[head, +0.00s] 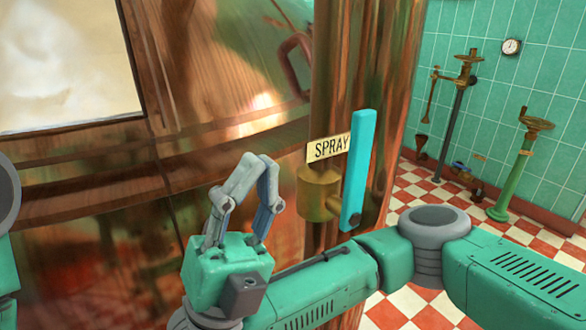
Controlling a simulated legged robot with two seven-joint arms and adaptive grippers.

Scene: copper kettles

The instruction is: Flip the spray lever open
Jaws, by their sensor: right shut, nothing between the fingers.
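The spray lever (358,165) is a flat light-blue bar that stands nearly upright. It is joined near its lower end to a brass fitting (318,193) on a copper pipe. A cream sign reading SPRAY (328,148) sits just above the fitting. My right gripper (257,160) points up, its fingertips together and nothing between them. It is left of the brass fitting and the lever, in front of the copper kettle, and appears apart from both. Of my left arm only a sliver shows at the left edge; its gripper is out of view.
The copper kettle (80,215) fills the left side, with a pale window (65,60) at upper left. The vertical copper pipe (395,90) stands behind the lever. Valves, including a green pedestal (510,175), stand by the tiled wall. Checkered floor (410,180) lies at right.

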